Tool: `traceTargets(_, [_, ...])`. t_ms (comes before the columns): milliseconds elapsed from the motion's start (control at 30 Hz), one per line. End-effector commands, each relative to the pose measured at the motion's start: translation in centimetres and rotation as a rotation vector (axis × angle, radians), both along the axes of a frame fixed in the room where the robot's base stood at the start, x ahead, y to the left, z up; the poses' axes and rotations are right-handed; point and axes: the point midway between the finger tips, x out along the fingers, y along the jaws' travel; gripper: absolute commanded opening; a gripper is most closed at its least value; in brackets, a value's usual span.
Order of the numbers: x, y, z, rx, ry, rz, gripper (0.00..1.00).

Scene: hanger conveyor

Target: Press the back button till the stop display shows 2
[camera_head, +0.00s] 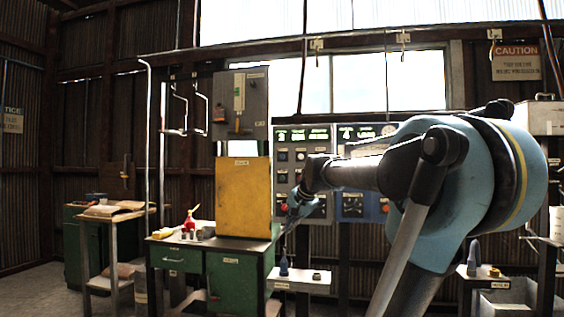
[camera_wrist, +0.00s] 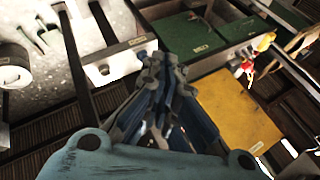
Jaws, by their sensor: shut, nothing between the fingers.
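Two control panels hang on the back wall in the head view. The left panel (camera_head: 283,170) has a green-lit display (camera_head: 303,134) and rows of small dark buttons. The right panel (camera_head: 375,207) has a similar display (camera_head: 367,132) that seems to begin with 4. The lettering is too small to tell which is the stop display or which is the back button. My arm hides much of the right panel. My gripper (camera_head: 291,212) is shut and empty, pointing down in front of the left panel's lower part. In the wrist view my gripper (camera_wrist: 160,62) shows no panel buttons near its fingertips.
A yellow board (camera_head: 243,198) stands on the green workbench (camera_head: 205,268), left of my gripper. A red bottle (camera_head: 190,220) stands on the bench. A white shelf (camera_head: 300,281) with small objects is below the panels. Another small table (camera_head: 483,278) is at the right.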

Motion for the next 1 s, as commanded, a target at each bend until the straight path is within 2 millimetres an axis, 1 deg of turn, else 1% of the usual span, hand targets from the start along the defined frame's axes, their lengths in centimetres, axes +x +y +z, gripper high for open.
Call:
traceTargets(33, [1.5, 0.3, 1.5, 0.031, -0.012, -0.026, 0.00])
traceTargets(100, [3.4, 0.8, 3.5, 0.080, -0.027, -0.066, 0.00])
traceTargets(467, [13.4, 2.7, 13.6, 0.354, -0.097, -0.277, 0.00])
traceTargets(700, [20.1, 3.7, 20.1, 0.560, -0.132, -0.417, 0.00])
traceTargets(833, [23.0, 4.1, 22.8, 0.659, -0.143, -0.479, 0.00])
traceTargets(900, [24.2, 4.2, 24.0, 0.699, -0.148, -0.505, 0.00])
traceTargets(1000, [25.3, 4.3, 25.0, 0.741, -0.152, -0.529, 0.00])
